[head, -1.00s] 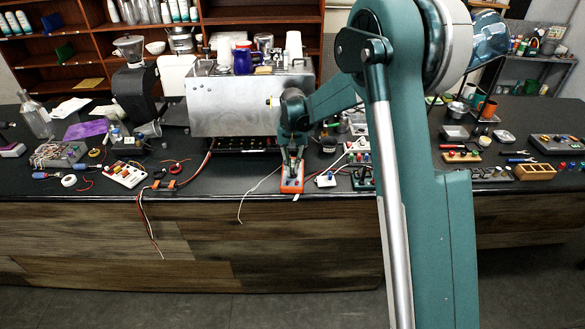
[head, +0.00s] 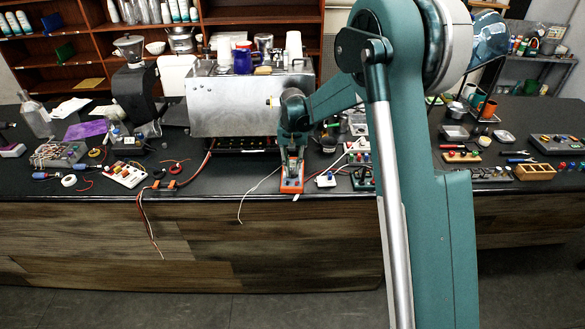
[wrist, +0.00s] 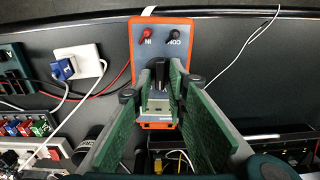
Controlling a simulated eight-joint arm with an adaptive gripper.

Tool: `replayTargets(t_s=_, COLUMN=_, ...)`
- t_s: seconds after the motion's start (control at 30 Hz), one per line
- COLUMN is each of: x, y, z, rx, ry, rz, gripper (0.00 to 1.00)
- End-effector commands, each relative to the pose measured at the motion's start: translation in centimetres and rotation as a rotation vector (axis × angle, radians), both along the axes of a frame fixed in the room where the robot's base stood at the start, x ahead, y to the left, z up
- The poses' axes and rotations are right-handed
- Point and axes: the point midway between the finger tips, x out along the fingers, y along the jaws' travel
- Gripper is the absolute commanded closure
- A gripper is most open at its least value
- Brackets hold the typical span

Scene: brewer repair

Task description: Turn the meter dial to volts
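The meter (wrist: 146,38) is an orange box with a grey face and red and black jacks marked IN and COM. In the head view the meter (head: 291,187) lies near the counter's front edge, below the steel brewer. Its black dial (wrist: 160,75) shows between the fingertips in the wrist view. My gripper (wrist: 161,72) has green-padded fingers, spread apart, one on each side of the dial. A narrow gap seems to show beside the dial; contact is not clear. The dial's markings are mostly hidden or too small to read. My gripper (head: 292,172) points down over the meter in the head view.
The steel brewer (head: 240,104) stands behind the meter. A white switch box (wrist: 78,62) with a blue plug and cables is left of the meter in the wrist view. A white cable (wrist: 245,48) lies on its right. Bare counter surrounds that cable.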

Motion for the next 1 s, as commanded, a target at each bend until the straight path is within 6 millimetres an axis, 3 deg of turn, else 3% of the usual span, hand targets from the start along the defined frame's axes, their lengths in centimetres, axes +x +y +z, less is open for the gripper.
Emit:
replayTargets(t_s=0.57, x=0.0, y=0.0, z=0.8, rx=0.000, ry=0.000, rz=0.000, gripper=0.77)
replayTargets(t_s=0.77, x=0.0, y=0.0, z=2.9, rx=0.000, ry=0.000, rz=0.000, gripper=0.77)
replayTargets(t_s=1.0, x=0.0, y=0.0, z=6.6, rx=0.000, ry=0.000, rz=0.000, gripper=0.77)
